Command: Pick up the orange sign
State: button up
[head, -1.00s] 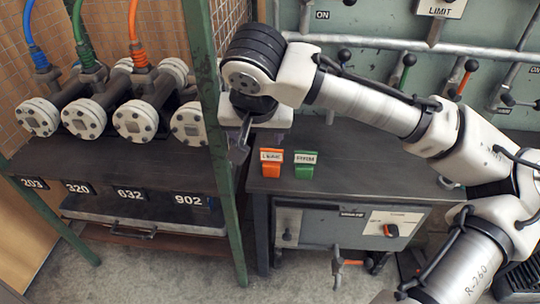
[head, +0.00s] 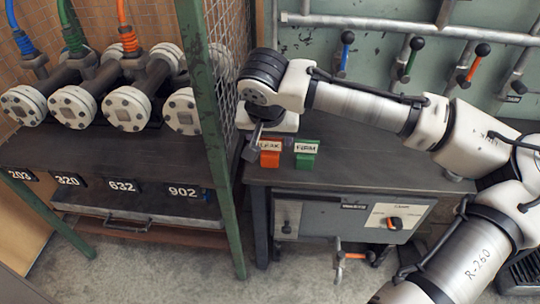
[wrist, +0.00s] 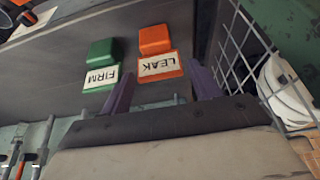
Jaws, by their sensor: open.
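The orange sign (head: 270,156) stands near the left front of the dark bench top. Its white label reads LEAK, which shows clearly in the wrist view (wrist: 157,66). A green sign (head: 306,158) labelled FIRM stands just right of it in the head view; in the wrist view the green sign (wrist: 100,77) is left of the orange one. My gripper (head: 255,146) is beside and above the orange sign and partly covers its left edge. In the wrist view its two fingers (wrist: 162,92) are apart, on either side of the orange sign's near edge. Any contact is unclear.
A green post (head: 205,110) and wire mesh (head: 232,50) stand close left of my gripper; the mesh (wrist: 255,60) is also near in the wrist view. Flanged pipes (head: 75,104) sit on the left rack. The bench (head: 390,170) is clear right of the green sign.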

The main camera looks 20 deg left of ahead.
aim_at(271, 147)
jog(key=x, duration=0.3)
jog(key=shift+w+f+b, duration=0.2)
jog(key=shift+f+b, duration=0.1)
jog(key=shift+b, duration=0.05)
jog(key=c, duration=0.8)
jog(key=shift+r, duration=0.15)
